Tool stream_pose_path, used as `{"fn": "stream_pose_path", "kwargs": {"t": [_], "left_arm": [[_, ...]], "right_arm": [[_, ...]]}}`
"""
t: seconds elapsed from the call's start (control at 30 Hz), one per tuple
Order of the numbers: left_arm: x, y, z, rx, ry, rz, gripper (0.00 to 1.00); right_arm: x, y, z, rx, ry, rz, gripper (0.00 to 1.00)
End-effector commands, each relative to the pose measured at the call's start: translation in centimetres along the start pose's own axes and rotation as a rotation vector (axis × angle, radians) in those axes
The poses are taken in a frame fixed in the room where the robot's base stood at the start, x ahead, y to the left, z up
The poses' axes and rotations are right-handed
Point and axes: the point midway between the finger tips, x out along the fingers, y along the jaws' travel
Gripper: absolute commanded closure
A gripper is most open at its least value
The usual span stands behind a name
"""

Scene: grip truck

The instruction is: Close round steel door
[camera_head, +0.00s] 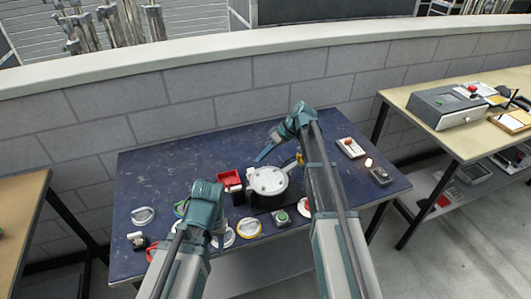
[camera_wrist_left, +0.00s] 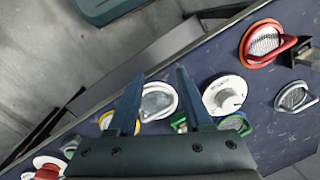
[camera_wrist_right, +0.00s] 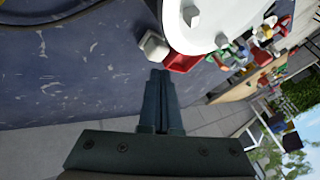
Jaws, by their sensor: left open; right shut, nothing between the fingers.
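A round pale steel lid or door (camera_head: 268,180) tops a dark round-bodied device on the blue table; I cannot tell whether it is fully closed. In the right wrist view its pale round face (camera_wrist_right: 205,22) fills the upper middle, just beyond the fingertips. My right gripper (camera_head: 262,156) is shut and empty at the back left of the device, apparently apart from it. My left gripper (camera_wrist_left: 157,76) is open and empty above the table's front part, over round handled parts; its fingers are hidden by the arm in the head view.
The back left of the table is clear. A brick wall stands behind.

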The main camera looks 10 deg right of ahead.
Motion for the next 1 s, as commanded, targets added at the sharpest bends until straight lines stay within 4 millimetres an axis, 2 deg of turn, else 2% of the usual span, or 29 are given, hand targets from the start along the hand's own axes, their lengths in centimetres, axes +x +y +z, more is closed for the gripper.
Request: {"fn": "stream_pose_path", "kwargs": {"t": [0.3,1.0], "left_arm": [[0.0,0.0,0.0,0.000,0.000,0.000,0.50],[0.0,0.0,0.0,0.000,0.000,0.000,0.50]], "right_arm": [[0.4,-1.3,0.6,0.000,0.000,0.000,1.00],[0.4,-1.5,0.8,0.000,0.000,0.000,1.00]]}}
